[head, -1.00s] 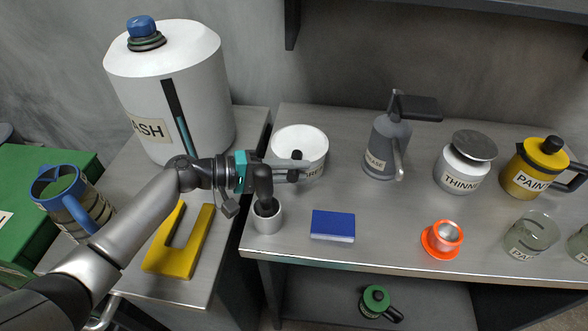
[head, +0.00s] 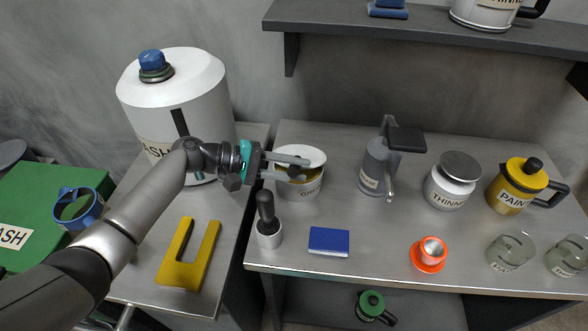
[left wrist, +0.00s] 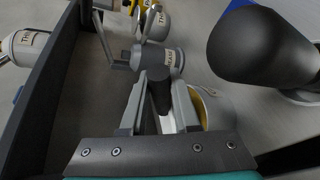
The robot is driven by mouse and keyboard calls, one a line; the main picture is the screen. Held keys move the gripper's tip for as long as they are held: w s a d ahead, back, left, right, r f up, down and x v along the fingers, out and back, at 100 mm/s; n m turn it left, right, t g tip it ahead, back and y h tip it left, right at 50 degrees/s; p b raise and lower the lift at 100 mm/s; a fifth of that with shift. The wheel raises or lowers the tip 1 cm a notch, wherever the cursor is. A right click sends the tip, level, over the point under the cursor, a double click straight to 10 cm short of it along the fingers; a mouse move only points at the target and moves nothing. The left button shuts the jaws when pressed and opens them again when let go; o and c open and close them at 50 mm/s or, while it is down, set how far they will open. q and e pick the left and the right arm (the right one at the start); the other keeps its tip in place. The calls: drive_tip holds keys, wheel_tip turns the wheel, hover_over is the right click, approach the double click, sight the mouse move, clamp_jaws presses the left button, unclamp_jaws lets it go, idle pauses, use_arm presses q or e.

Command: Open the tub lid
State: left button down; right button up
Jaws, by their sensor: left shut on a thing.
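The white tub (head: 298,190) with a partly hidden label stands at the left end of the metal bench. Its white lid (head: 300,153) is tilted up over it, and a yellow inside shows beneath. My left gripper (head: 302,167) comes in from the left and is shut on the lid's dark knob. In the left wrist view, the dark knob (left wrist: 161,95) sits between the fingers, and the tub (left wrist: 217,108) with its yellow inside is just to the right. The fingers hide part of the lid. My right gripper is not in view.
A grey pump can (head: 376,165) stands right of the tub. A white cup with a dark-handled tool (head: 268,235) and a blue block (head: 328,241) are in front. An orange-rimmed cup (head: 431,252) is farther right. A shelf (head: 420,38) overhangs the back.

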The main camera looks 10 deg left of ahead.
use_arm(q)
drive_tip(key=shift+w+r+n+p, duration=0.25)
drive_tip(key=shift+w+r+p, duration=0.05)
drive_tip(key=shift+r, duration=0.25)
drive_tip(key=shift+w+r+n+p, duration=0.25)
drive_tip(key=shift+r, duration=0.3)
drive_tip(key=shift+w+r+n+g+p, duration=0.5)
drive_tip(key=shift+w+r+g, duration=0.2)
drive_tip(key=shift+w+r, duration=0.1)
drive_tip(key=c, duration=0.6)
unclamp_jaws()
drive_tip(key=shift+c, duration=0.2)
drive_tip(key=shift+s+a, duration=0.1)
drive_tip(key=shift+a, duration=0.05)
drive_tip(key=v, duration=1.5)
drive_tip(key=shift+r+b, duration=0.2)
drive_tip(key=shift+b, duration=0.2)
